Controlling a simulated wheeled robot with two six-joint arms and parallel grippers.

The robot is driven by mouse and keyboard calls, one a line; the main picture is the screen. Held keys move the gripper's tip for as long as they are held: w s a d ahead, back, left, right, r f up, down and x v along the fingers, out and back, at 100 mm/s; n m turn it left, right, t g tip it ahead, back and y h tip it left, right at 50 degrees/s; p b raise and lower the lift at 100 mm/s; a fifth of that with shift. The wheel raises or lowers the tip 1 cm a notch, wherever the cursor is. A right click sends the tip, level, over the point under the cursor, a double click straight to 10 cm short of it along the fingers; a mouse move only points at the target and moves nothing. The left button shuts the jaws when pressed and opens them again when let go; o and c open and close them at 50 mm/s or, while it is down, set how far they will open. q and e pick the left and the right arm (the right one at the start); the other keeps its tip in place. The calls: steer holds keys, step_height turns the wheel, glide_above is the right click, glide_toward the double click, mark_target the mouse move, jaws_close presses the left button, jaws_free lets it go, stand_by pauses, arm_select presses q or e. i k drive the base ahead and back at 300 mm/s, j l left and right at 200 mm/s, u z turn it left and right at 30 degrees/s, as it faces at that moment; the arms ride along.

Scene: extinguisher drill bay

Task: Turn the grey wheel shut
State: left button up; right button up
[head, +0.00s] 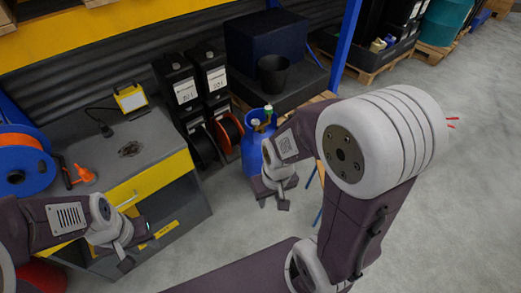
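I cannot clearly make out a grey wheel. A blue gas cylinder (251,157) stands on the floor near the middle, with small green and brass-coloured fittings (262,121) on top, partly hidden by my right arm. My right gripper (274,203) hangs in front of the cylinder, pointing down, its fingers apart and nothing seen between them. My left gripper (136,249) is at lower left in front of the grey and yellow cabinet, its fingers apart and empty.
The cabinet top (150,130) bears a small dark metal piece (130,149), a yellow work lamp (131,98) and an orange bottle (84,174). A blue reel (20,160) is at left. Black canisters (180,90) stand behind. The floor at right (460,190) is clear.

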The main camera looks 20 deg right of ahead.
mark_target(255, 122)
steer(key=i+l, duration=0.3)
steer(key=i, duration=0.15)
steer(key=i+l, duration=0.3)
steer(key=i, duration=0.2)
steer(key=i+l+z, duration=0.1)
steer(key=i+l, duration=0.2)
steer(key=i, duration=0.15)
steer(key=i+l, duration=0.3)
steer(key=i, duration=0.15)
